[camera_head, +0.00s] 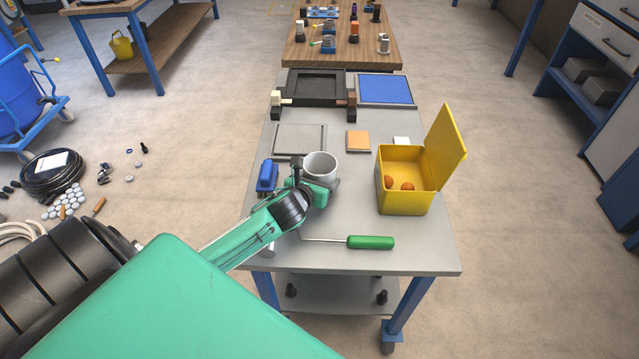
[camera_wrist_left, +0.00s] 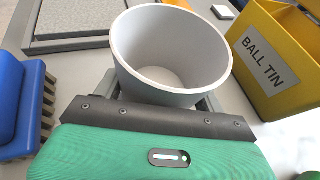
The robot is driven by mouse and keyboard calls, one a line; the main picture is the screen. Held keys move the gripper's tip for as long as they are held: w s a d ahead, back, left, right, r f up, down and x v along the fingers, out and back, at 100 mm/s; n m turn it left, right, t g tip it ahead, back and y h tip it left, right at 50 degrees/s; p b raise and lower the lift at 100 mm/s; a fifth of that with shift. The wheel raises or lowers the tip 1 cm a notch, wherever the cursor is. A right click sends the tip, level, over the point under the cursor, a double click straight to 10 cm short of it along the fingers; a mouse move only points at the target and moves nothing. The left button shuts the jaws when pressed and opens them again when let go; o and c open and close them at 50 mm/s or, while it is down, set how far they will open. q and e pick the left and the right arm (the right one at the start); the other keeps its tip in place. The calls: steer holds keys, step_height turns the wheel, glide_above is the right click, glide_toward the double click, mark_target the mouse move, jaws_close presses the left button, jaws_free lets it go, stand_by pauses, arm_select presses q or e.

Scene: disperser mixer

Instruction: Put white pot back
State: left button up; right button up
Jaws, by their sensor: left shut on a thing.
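The white pot (camera_head: 321,165) is upright and empty above the near middle of the grey table (camera_head: 360,228). My left gripper (camera_head: 318,188) is at the pot's near side and shut on it. In the left wrist view the pot (camera_wrist_left: 170,50) fills the upper middle, its open mouth facing up, with the gripper (camera_wrist_left: 160,105) just below it. The fingers are mostly hidden under the pot. I cannot tell whether the pot's base touches the table. My right gripper is not in view.
A yellow ball tin (camera_head: 405,198) with its lid open holds orange balls, right of the pot. A blue brush (camera_head: 267,175) stands close left. A green-handled tool (camera_head: 370,242) lies in front. A grey framed plate (camera_head: 299,139) and an orange block (camera_head: 358,141) lie behind.

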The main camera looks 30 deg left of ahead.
arm_select(q)
steer(key=shift+f, duration=0.7)
steer(key=o, duration=0.9)
steer(key=shift+f, duration=0.1)
steer(key=shift+o, duration=0.3)
steer(key=shift+s, duration=0.2)
steer(key=v, duration=1)
steer(key=shift+s, duration=0.1)
steer(key=shift+s+d+r, duration=0.15)
steer(key=shift+s+r, duration=0.25)
steer(key=shift+s, duration=0.15)
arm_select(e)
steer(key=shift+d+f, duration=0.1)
